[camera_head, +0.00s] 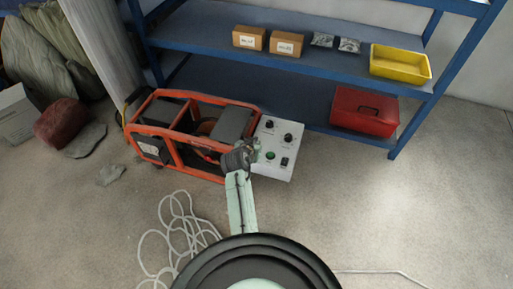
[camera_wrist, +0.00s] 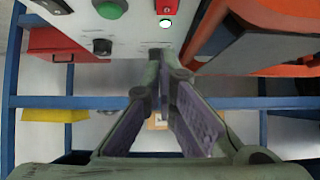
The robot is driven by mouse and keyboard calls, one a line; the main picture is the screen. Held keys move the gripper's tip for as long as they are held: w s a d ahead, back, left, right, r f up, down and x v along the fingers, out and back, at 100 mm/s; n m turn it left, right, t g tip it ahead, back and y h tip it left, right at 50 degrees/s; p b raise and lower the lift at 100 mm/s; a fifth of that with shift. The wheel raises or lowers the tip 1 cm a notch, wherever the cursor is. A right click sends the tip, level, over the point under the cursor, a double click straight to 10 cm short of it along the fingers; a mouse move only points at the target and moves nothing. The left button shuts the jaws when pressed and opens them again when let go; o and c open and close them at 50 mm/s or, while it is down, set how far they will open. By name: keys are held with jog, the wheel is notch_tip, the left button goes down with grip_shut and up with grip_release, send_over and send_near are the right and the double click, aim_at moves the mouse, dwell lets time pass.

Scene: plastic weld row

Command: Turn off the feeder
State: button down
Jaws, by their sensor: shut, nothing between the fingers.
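The feeder appears to be the orange-framed machine (camera_head: 190,130) with a pale control panel (camera_head: 278,172) on its right side. The panel carries two black knobs, a green button (camera_head: 270,156) and a dark switch (camera_head: 284,161). In the wrist view the panel fills the top, with the green button (camera_wrist: 110,9), a black knob (camera_wrist: 102,47), a red switch (camera_wrist: 167,5) cut by the top edge and a bright round lamp (camera_wrist: 166,23). My gripper (camera_head: 243,152) is shut and empty over the panel's left edge; in the wrist view its fingertips (camera_wrist: 161,56) meet just below the lamp. I cannot tell contact.
A blue shelf (camera_head: 190,42) stands behind, with cardboard boxes (camera_head: 268,42), a yellow bin (camera_head: 400,75) and a red toolbox (camera_head: 363,111). A white cable (camera_head: 150,235) lies coiled on the floor at left. Floor at right is mostly clear.

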jog(key=shift+w+d+f, duration=0.1)
jog(key=shift+w+f, duration=0.1)
jog(key=shift+f, duration=0.55)
jog(key=shift+w+d+f, duration=0.1)
jog(key=shift+w+f, duration=0.05)
jog(key=shift+f, duration=0.65)
jog(key=shift+w+f, duration=0.2)
jog(key=shift+f, duration=0.55)
jog(key=shift+w+f+b, duration=0.25)
jog(key=shift+f+b, duration=0.2)
jog(key=shift+d+r+p, duration=0.1)
jog(key=shift+r+p, duration=0.05)
jog(key=shift+p, duration=0.15)
jog(key=shift+s, duration=0.1)
jog(key=shift+s+a+f, duration=0.15)
jog(key=shift+s, duration=0.25)
jog(key=shift+s+a+f, duration=0.1)
jog(key=shift+s+a, duration=0.05)
jog(key=shift+s, duration=0.25)
